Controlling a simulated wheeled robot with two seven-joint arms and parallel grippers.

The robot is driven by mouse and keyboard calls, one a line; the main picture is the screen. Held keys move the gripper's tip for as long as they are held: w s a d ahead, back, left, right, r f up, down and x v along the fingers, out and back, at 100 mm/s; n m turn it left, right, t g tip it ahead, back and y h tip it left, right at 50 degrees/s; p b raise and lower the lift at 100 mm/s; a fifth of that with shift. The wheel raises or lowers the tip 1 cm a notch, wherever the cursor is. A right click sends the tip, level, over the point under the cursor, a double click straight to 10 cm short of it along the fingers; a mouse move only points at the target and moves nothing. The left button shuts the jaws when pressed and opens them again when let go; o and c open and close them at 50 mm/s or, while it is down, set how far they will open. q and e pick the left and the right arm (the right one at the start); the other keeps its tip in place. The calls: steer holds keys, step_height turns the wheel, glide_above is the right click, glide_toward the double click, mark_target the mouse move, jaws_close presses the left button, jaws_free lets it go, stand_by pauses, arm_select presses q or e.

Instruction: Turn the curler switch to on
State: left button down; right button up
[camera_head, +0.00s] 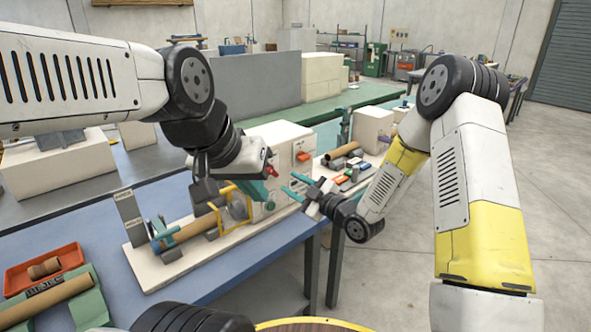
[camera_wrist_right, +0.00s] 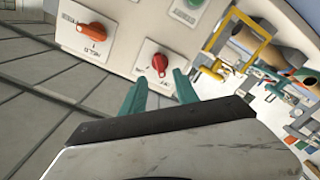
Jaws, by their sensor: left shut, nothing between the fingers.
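The labels are too small and tilted to read surely, so I cannot tell which is the curler switch. My right gripper (camera_head: 290,184) is open and empty, its teal fingers (camera_wrist_right: 158,77) pointing at the panel. My left gripper (camera_head: 254,191) is shut and empty, in front of the winder.
A green round button (camera_wrist_right: 190,8) is on the panel. A yellow guard frame (camera_head: 236,215) and brown tube (camera_head: 192,230) stand left of it. A red tray (camera_head: 45,285) lies at the bench's left. Open floor (camera_head: 400,290) lies at right.

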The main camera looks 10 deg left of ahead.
mark_target(275, 173)
steer(key=x, duration=0.7)
steer(key=shift+w+a, duration=0.15)
steer(key=shift+a, duration=0.05)
jaws_close()
